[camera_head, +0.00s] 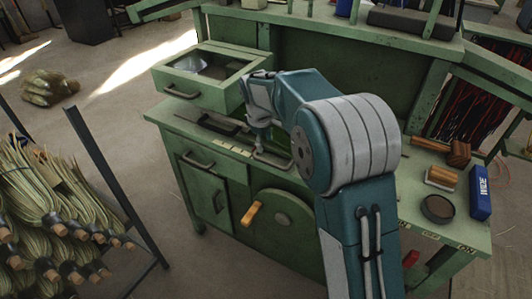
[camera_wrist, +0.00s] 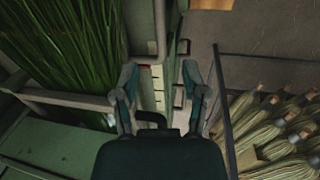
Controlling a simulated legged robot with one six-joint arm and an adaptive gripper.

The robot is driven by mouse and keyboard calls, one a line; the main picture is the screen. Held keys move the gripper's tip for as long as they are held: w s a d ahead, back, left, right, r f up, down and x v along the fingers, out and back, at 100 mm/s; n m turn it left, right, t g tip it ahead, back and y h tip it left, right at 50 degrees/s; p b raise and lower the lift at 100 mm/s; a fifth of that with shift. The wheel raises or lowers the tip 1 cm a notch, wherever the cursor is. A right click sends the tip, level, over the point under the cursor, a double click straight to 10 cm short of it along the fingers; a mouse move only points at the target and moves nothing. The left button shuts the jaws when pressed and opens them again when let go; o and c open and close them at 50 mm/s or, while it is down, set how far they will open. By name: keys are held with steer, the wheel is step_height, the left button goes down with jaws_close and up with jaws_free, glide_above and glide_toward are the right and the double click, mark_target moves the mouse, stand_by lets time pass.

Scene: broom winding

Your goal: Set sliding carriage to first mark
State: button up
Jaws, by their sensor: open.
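A pale marked strip (camera_head: 234,148) lies along the front edge of the green workbench top, left of a metal loop handle (camera_head: 272,158). The handle seems to belong to the sliding carriage, whose body is mostly hidden behind my arm. In the wrist view the strip (camera_wrist: 158,88) runs between my fingers, with a small red spot at its far left end. A dark handle (camera_wrist: 150,117) shows at the near end, close to the left finger; contact cannot be told. My gripper (camera_head: 262,125) is over the bench front edge; in the wrist view (camera_wrist: 160,95) its fingers are apart.
A green glass-topped box (camera_head: 200,70) stands at the bench's left end. A brush (camera_head: 447,152), a round tin (camera_head: 437,209) and a blue box (camera_head: 480,192) lie at the right. Broom bundles (camera_head: 45,215) fill a rack at left; floor lies between rack and bench.

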steer(key=shift+s+a+r, duration=0.1)
steer(key=shift+s+r, duration=0.05)
steer(key=shift+r, duration=0.65)
steer(key=shift+s+a+r, duration=0.1)
steer(key=shift+r, duration=0.7)
steer(key=s+d+r+m+t, duration=0.1)
steer(key=s+d+r+m, duration=0.1)
steer(key=s+d+r, duration=0.4)
steer(key=s+d+r+m+t, duration=0.1)
steer(key=s+r+m, duration=0.25)
steer(key=s, duration=0.55)
steer(key=s+d+f+m+t, duration=0.1)
steer(key=s+d+m, duration=0.1)
steer(key=s, duration=0.7)
steer(key=s+d+f+m+y, duration=0.1)
steer(key=s+d+m, duration=0.1)
steer(key=s, duration=0.7)
steer(key=shift+s+f+m+t, duration=0.2)
steer(key=shift+s+m+t, duration=0.15)
steer(key=shift+m, duration=0.4)
steer(key=shift+w+d, duration=0.1)
steer(key=shift+d, duration=0.05)
